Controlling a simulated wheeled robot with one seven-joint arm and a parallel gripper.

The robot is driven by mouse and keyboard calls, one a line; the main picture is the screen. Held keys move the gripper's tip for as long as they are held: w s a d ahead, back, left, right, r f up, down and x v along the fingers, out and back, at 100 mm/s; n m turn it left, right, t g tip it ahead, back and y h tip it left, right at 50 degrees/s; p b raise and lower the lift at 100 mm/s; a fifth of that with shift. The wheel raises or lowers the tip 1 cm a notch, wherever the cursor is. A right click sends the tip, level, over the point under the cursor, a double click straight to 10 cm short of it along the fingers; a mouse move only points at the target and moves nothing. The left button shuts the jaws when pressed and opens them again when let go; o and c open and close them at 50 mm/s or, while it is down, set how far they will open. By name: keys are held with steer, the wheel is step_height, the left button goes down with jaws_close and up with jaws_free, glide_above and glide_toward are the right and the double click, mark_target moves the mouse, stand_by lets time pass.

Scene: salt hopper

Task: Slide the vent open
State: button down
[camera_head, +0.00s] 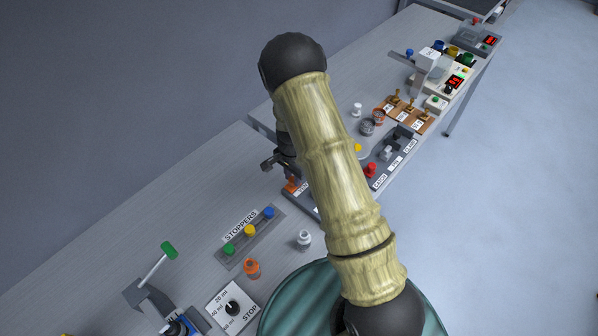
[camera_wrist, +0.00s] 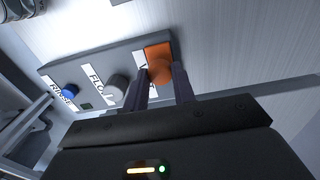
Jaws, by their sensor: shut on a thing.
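The vent's orange slider (camera_wrist: 157,58) sits at one end of a grey panel (camera_wrist: 100,68) in the wrist view. My gripper (camera_wrist: 160,74) is shut on its orange knob, with one dark finger on each side. In the head view the orange part (camera_head: 291,186) shows beside a partly covered white label, below my gripper (camera_head: 284,174). My arm hides much of this panel there. The label next to the slider is mostly hidden by a finger in the wrist view.
The same panel carries a grey knob (camera_wrist: 115,88) and a blue knob (camera_wrist: 70,92) with white labels. In the head view, a stopper rack (camera_head: 250,232), an orange bottle (camera_head: 252,268) and a white bottle (camera_head: 304,239) stand nearby. Bare tabletop lies to the panel's left.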

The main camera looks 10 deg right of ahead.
mark_target(292, 180)
steer(key=shift+w+a+r, duration=0.1)
steer(key=shift+w+a, duration=0.05)
steer(key=shift+a, duration=0.1)
steer(key=c, duration=1.1)
jaws_free()
steer(key=shift+a, duration=0.1)
steer(key=shift+c, duration=0.2)
step_height(292, 180, up, 17)
steer(key=b, duration=0.3)
steer(key=shift+r, duration=0.15)
steer(key=shift+s, duration=0.2)
